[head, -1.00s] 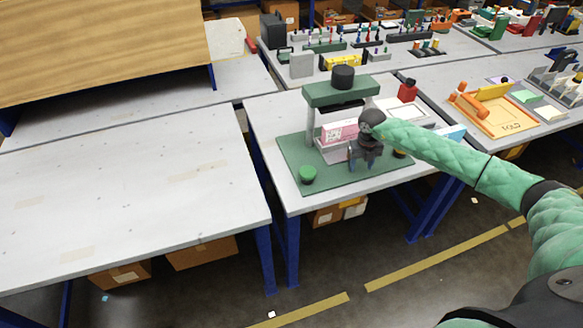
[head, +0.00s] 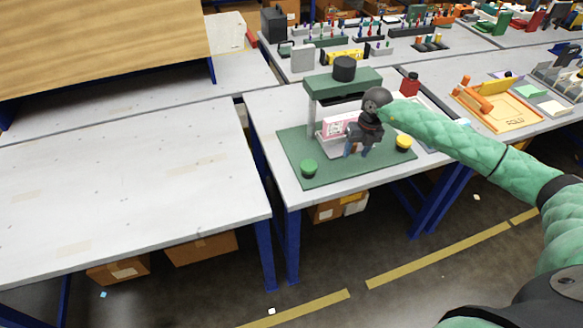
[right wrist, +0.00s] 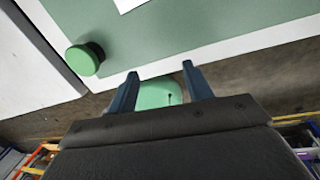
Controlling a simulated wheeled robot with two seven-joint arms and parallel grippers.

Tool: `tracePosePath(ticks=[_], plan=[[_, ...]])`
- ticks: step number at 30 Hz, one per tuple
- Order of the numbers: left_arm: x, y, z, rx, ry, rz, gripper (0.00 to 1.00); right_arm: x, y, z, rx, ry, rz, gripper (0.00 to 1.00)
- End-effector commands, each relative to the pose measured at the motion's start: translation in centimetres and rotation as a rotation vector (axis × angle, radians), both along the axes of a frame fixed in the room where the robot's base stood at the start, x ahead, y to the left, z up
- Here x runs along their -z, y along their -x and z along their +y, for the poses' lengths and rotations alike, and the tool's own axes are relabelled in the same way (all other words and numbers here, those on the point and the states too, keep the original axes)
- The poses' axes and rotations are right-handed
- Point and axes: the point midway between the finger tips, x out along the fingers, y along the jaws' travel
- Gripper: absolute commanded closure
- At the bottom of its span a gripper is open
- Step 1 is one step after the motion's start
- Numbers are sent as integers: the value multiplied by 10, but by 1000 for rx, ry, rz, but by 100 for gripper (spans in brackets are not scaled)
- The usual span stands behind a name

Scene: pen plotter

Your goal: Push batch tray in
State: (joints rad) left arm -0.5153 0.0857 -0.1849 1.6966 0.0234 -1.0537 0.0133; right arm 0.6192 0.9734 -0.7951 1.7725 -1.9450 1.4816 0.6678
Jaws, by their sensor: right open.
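The pen plotter has a green base plate (head: 312,178) and a green overhead beam (head: 335,88) with a black round top. Under the beam, a pale tray (head: 326,148) holds a pink-and-white block (head: 336,126); its right part is hidden behind my right gripper. My right gripper (head: 357,153) is open and empty, its fingers pointing down in front of the tray's right part. I cannot tell whether it touches the tray. In the right wrist view the spread fingers (right wrist: 160,73) show near the plate's edge. My left gripper is out of view.
A green button (head: 309,168) stands at the plate's front left corner and a yellow one (head: 404,142) at its right. The green button also shows in the right wrist view (right wrist: 83,60). The left table (head: 120,190) is clear. An orange tray (head: 497,113) lies farther right.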

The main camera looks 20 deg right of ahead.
Motion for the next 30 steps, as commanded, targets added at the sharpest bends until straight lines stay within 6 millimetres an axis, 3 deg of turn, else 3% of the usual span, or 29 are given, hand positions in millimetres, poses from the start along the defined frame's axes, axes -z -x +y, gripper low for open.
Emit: tracePosePath(ticks=[13, 30], plan=[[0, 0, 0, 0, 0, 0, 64, 14, 7, 75, -38, -245, -51, 50], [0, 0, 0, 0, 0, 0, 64, 12, 19, 170, -27, -595, -128, 50]])
